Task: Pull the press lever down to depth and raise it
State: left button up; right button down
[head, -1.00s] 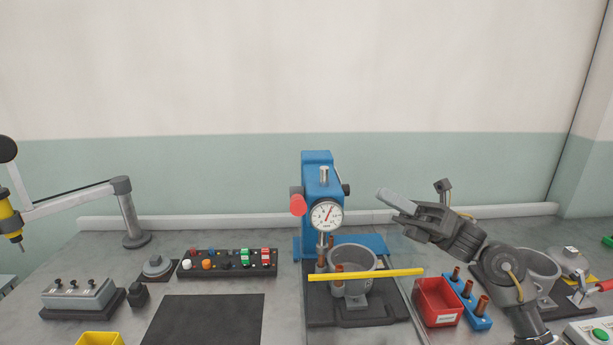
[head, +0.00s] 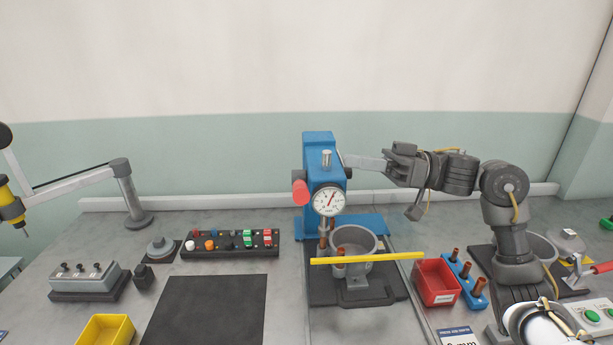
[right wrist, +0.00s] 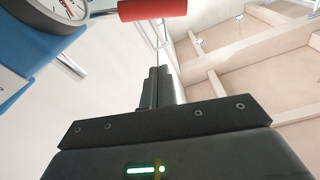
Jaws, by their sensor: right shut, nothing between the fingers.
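The blue press (head: 319,150) stands at the middle of the table with a round white dial (head: 328,201) on its front. The red grip of its lever (head: 300,192) sticks out at the press's left. In the right wrist view the red grip (right wrist: 152,10) shows at the top, beyond the fingertips and apart from them. My right gripper (head: 350,160) is shut and empty, its fingers pointing left at the right side of the press head. Whether the fingertips touch the press I cannot tell. A grey cup (head: 368,244) sits under the press.
A yellow bar (head: 390,257) crosses in front of the cup. A red bin (head: 437,283) and a blue rack (head: 466,280) with copper pieces stand right of the press. A button panel (head: 230,245) lies left. A bare dark mat (head: 205,308) lies at front left.

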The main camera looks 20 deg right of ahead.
jog(key=m, duration=0.2)
jog(key=r+p, duration=0.2)
jog(key=p, duration=0.2)
send_over(305, 184)
jog(key=shift+w+d+f, duration=0.1)
jog(key=shift+w+f, duration=0.05)
jog(key=shift+w, duration=0.15)
jog(key=f, duration=0.1)
jog(key=s+f, duration=0.1)
jog(key=f, duration=0.2)
jog(key=shift+s+d, duration=0.15)
jog(key=shift+s, duration=0.1)
jog(key=shift+s+d+f+n+p, duration=0.1)
jog(key=shift+s+f+n+p, duration=0.3)
jog(key=shift+f, duration=0.2)
jog(key=shift+w, duration=0.1)
